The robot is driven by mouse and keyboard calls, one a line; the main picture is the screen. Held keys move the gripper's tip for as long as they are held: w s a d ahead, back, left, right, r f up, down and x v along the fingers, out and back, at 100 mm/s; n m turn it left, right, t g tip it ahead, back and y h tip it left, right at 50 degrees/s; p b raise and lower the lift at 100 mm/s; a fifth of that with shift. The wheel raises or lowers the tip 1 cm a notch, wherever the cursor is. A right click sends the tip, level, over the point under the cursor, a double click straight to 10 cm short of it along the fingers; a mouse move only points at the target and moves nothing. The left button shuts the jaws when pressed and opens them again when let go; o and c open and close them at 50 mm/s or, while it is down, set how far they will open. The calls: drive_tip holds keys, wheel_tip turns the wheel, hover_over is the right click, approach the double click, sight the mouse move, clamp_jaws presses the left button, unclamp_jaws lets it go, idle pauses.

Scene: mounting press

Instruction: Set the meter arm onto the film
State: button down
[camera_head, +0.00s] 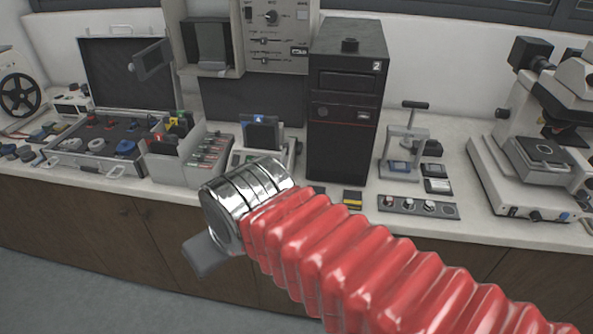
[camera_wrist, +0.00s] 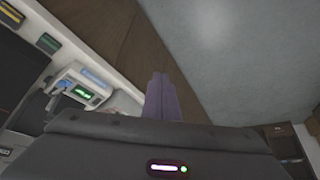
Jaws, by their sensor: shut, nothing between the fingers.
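My gripper shows in the wrist view (camera_wrist: 160,96) as two grey-purple fingers pressed together, with nothing between them. They point over the cabinet front and floor, apart from the counter things. In the head view my arm crosses the front of the counter, and a grey end piece (camera_head: 208,257) shows below its chrome wrist. A small white unit with a lit green display (camera_wrist: 84,90) stands left of the fingers in the wrist view; it may be the meter. In the head view a unit with a dark blue-labelled plate (camera_head: 262,133) stands behind my wrist. I cannot make out the meter arm or film for certain.
A tall black tower (camera_head: 347,105) stands mid-counter. A small hand press (camera_head: 404,145) and a knob panel (camera_head: 418,207) are right of it, then a microscope (camera_head: 540,150). An open case (camera_head: 95,150) and grey bins (camera_head: 185,155) fill the left. Floor in front is clear.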

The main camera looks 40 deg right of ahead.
drive_tip(key=w+d+f+m+g+y, duration=0.15)
drive_tip(key=w+d+m, duration=0.25)
drive_tip(key=d+m, duration=0.45)
drive_tip(key=w+d+m+y, duration=0.2)
drive_tip(key=w+d+m, duration=0.1)
drive_tip(key=d+m, duration=0.5)
drive_tip(key=s+d+f+m+t, duration=0.2)
drive_tip(key=d+m+t, duration=0.3)
drive_tip(key=d+m, duration=0.9)
drive_tip(key=d+y, duration=0.1)
drive_tip(key=d, duration=0.5)
drive_tip(key=shift+d, duration=0.2)
drive_tip(key=shift+f, duration=0.1)
